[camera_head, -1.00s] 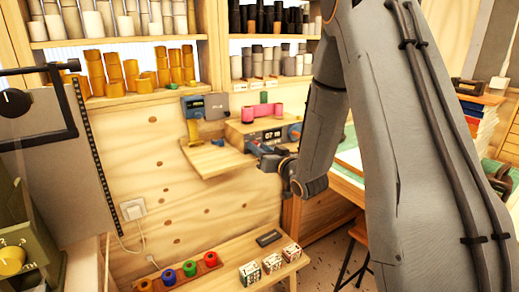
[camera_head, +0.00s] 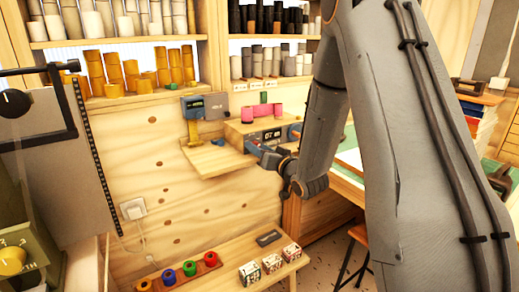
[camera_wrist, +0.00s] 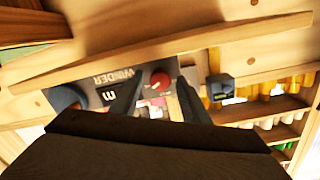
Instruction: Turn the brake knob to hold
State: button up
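The brake knob appears to be the round red knob (camera_wrist: 160,80) with a pale mark, on the dark front panel of the winder (camera_wrist: 110,88) in the wrist view. Small lettering beside the knob is too small to read. My gripper (camera_wrist: 159,76) is open, with one dark finger on each side of the knob. I cannot tell whether either finger touches it. In the head view the winder (camera_head: 262,130) sits at the wall bench with a small display and pink rolls on top. My gripper (camera_head: 268,158) is at its front, and the knob is hidden there.
A small wooden shelf (camera_head: 213,160) juts out left of the winder, with a blue-grey device (camera_head: 194,106) on a yellow stand above it. Below, a bench holds a rack of coloured rolls (camera_head: 178,272) and small patterned boxes (camera_head: 271,264). A stool (camera_head: 357,235) stands to the right.

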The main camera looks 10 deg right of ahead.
jog(key=shift+s, duration=0.1)
jog(key=b+v, duration=0.2)
jog(key=v, duration=0.5)
jog(key=shift+s, duration=0.3)
jog(key=shift+d, duration=0.1)
jog(key=s+f+g+h, duration=0.3)
jog(key=s+f+g, duration=0.3)
jog(key=s, duration=0.2)
jog(key=s+f+g+h, duration=0.3)
jog(key=s+f+g, duration=0.25)
jog(key=s, duration=0.25)
jog(key=s+a+n+g, duration=0.1)
jog(key=s+g, duration=0.3)
jog(key=s, duration=0.7)
jog(key=shift+a+r+y, duration=0.25)
jog(key=shift+a+y, duration=0.15)
jog(key=shift+a, duration=0.35)
